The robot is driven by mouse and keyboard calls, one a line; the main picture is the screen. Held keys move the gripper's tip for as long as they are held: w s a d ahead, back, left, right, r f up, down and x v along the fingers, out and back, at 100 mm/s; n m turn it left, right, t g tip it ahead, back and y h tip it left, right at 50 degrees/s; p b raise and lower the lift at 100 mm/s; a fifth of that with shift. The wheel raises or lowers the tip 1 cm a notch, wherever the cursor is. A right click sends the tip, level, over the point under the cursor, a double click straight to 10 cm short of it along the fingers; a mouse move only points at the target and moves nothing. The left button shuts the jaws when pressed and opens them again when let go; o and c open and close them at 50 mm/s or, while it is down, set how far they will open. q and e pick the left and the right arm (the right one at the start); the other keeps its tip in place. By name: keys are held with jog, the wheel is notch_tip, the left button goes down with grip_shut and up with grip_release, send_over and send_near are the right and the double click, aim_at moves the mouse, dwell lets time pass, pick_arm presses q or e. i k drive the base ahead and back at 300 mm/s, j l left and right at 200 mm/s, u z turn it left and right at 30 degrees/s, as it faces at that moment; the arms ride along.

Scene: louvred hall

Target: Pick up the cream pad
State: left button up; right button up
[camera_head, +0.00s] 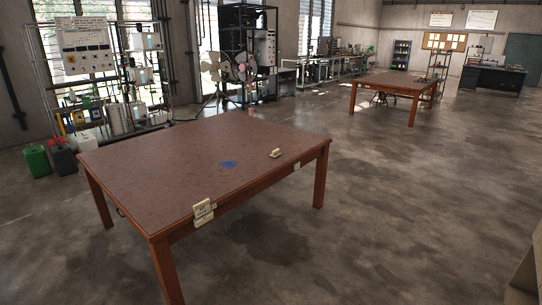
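A small cream object (275,153) lies on top of the near brown table (170,150), close to its right edge. A larger cream piece (203,209) is at the table's front edge, partly over the side; I cannot tell whether it lies there or is fixed on. Both are small in view, and I cannot tell for certain which is the cream pad. Neither of my grippers is in view.
A flat blue patch (229,164) is on the tabletop. A small pink item (250,112) shows at its far edge. Green jerrycan (37,161) and lab racks stand left. A second table (395,82) is further back. A pale box-like corner (527,270) is lower right. The floor between is clear.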

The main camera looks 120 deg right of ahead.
aim_at(276, 154)
jog(key=z, duration=4)
jog(key=i+j, duration=0.2)
jog(key=i, duration=0.15)
jog(key=i+j, duration=0.25)
jog(key=i+z, duration=0.3)
jog(key=i, duration=0.2)
jog(key=i+z, duration=0.3)
jog(key=i, duration=0.15)
jog(key=i+j+z, duration=0.35)
jog(key=i+u, duration=0.1)
jog(key=i, duration=0.45)
jog(key=i+l+u, duration=0.15)
jog(key=i, duration=0.4)
jog(key=i+l+u, duration=0.1)
jog(key=i, duration=0.45)
